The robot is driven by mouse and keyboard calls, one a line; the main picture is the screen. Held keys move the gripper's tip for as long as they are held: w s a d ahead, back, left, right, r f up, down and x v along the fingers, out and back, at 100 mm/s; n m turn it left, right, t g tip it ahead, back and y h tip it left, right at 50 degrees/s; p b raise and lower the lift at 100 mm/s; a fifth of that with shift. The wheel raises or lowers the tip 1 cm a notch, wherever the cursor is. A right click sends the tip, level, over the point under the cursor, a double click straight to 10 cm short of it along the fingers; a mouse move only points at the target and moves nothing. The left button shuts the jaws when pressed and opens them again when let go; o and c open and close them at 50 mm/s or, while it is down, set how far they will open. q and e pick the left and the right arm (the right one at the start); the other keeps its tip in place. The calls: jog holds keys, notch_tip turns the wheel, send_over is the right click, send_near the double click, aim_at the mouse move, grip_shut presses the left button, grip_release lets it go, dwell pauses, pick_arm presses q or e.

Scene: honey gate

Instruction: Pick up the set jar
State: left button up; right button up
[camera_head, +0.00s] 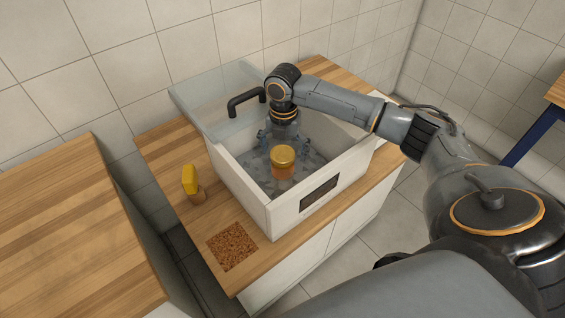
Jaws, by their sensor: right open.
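A jar (283,163) with a golden lid and amber contents stands upright inside a white open-topped box (255,197). My right gripper (287,150) reaches down into the box from above, just behind the jar. Its fingers are spread to either side and look open. The jar hides part of the space between the fingers, and I cannot tell whether they touch it. My left gripper is not in view.
A clear lid (208,97) with a black handle (246,101) leans open at the box's back left. A yellow-topped object (190,180) and a cork mat (232,246) lie on the wooden counter (165,160). Another wooden worktop (75,235) is at left.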

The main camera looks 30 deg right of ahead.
jog(key=shift+f, duration=2.75)
jog(key=shift+w+r, duration=0.1)
jog(key=c, duration=1.6)
